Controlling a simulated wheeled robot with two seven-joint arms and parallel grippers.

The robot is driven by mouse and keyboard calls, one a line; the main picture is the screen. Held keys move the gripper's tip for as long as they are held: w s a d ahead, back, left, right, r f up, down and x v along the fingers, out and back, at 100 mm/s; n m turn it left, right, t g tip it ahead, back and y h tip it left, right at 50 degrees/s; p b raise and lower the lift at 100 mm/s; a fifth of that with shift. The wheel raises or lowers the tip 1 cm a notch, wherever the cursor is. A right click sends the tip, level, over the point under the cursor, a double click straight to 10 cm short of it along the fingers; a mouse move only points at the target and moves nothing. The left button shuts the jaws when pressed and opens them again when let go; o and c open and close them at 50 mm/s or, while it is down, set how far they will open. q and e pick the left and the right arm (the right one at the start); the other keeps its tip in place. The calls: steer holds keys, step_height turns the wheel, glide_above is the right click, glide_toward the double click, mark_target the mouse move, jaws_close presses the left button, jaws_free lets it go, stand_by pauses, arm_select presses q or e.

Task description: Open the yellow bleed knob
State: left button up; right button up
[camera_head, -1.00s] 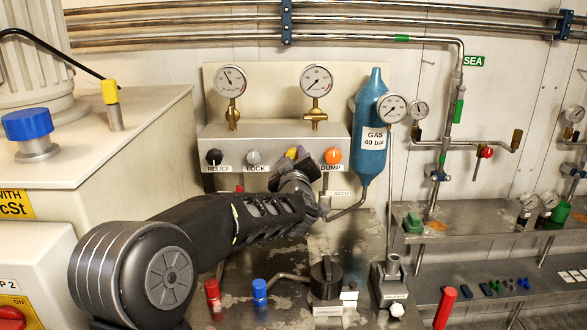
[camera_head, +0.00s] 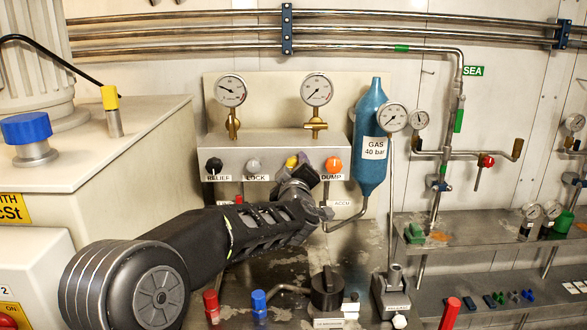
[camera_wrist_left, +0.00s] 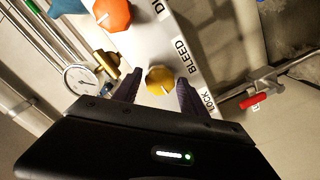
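The yellow bleed knob (camera_head: 291,161) sits on the front of the grey valve panel (camera_head: 230,146), between the grey LOCK knob (camera_head: 253,164) and the orange DUMP knob (camera_head: 333,165). My left gripper (camera_head: 300,165) is at the yellow knob and partly covers it in the head view. In the left wrist view, the yellow knob (camera_wrist_left: 160,80) shows between the two dark fingers of my left gripper (camera_wrist_left: 157,88). The fingers stand apart on either side of it, with gaps visible. The BLEED label is beside it. My right gripper is not in view.
The black RELIEF knob (camera_head: 214,166) is at the panel's left end. Two gauges (camera_head: 230,90) (camera_head: 316,90) stand above the panel. A blue gas bottle (camera_head: 371,150) is close on the right. Red (camera_head: 211,302) and blue (camera_head: 259,300) handles stand below my arm.

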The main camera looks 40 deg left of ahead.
arm_select(q)
steer(key=shift+o, duration=0.8)
steer(key=v, duration=0.7)
steer(key=shift+s+d, duration=0.3)
